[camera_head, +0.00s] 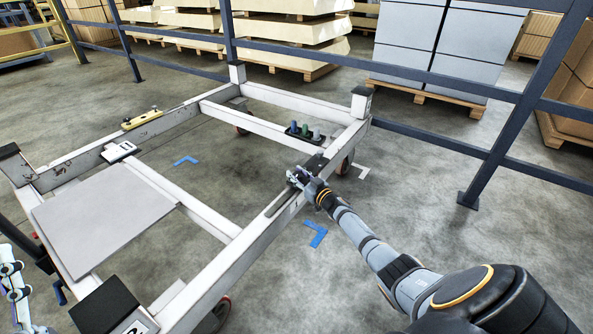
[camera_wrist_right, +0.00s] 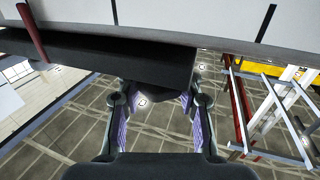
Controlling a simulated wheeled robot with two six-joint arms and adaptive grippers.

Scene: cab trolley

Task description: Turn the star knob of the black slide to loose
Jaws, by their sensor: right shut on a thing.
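The black slide (camera_head: 314,163) lies along the right white rail of the trolley.
A yellow level (camera_head: 141,119) lies on the far rail. A dark railing (camera_head: 400,75) stands behind. Floor to the right is clear.

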